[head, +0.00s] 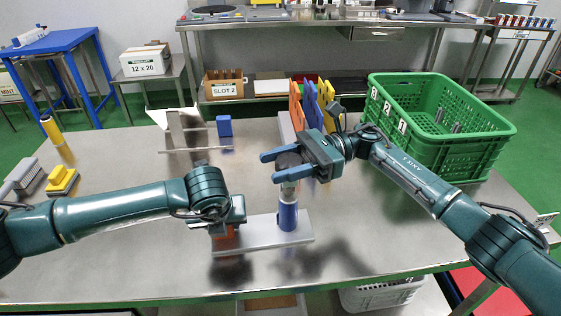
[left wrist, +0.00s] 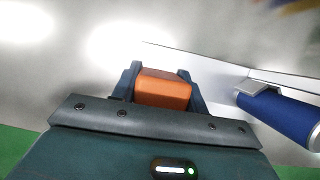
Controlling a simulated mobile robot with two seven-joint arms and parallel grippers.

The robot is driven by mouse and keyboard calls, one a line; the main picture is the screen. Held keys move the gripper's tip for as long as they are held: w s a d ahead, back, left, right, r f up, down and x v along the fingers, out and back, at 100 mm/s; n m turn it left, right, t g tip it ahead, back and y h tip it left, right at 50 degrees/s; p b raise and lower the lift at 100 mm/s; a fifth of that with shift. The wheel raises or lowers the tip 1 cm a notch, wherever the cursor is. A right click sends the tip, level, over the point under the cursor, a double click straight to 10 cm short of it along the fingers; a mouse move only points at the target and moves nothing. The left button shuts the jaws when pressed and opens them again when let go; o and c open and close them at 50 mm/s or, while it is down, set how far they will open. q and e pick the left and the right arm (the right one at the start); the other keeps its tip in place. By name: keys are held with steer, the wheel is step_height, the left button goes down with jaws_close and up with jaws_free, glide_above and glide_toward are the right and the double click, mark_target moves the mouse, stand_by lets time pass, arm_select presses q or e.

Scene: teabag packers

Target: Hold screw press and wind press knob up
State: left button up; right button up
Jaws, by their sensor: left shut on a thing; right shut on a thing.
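The screw press has a flat grey base plate (head: 262,235), a blue cylinder (head: 288,215) standing upright on it, and a dark round knob (head: 289,161) on top. An orange block (head: 225,236) is at the left end of the plate. My left gripper is shut on the orange block, seen between its two fingers in the left wrist view (left wrist: 163,90). The blue cylinder also shows there at the right (left wrist: 285,117). My right gripper (head: 276,166) comes in from the right and is shut on the knob, one finger on each side. The wrist partly hides the knob.
A green crate (head: 455,150) stands at the right back. Upright orange, blue and yellow pieces (head: 312,105) stand behind my right gripper. A metal stand (head: 180,130) and a small blue block (head: 224,126) are behind. The front right tabletop is clear.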

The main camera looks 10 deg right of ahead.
mark_target(283, 164)
steer(key=shift+s+d+n+g+h, duration=0.15)
steer(key=shift+n+g+h, duration=0.55)
steer(key=shift+n+g, duration=0.5)
steer(key=shift+s+a+n+g+h, duration=0.1)
steer(key=shift+n+g+h, duration=0.65)
steer(key=shift+g, duration=0.85)
steer(key=shift+d, duration=0.1)
steer(key=o, duration=1)
step_height(283, 164, up, 10)
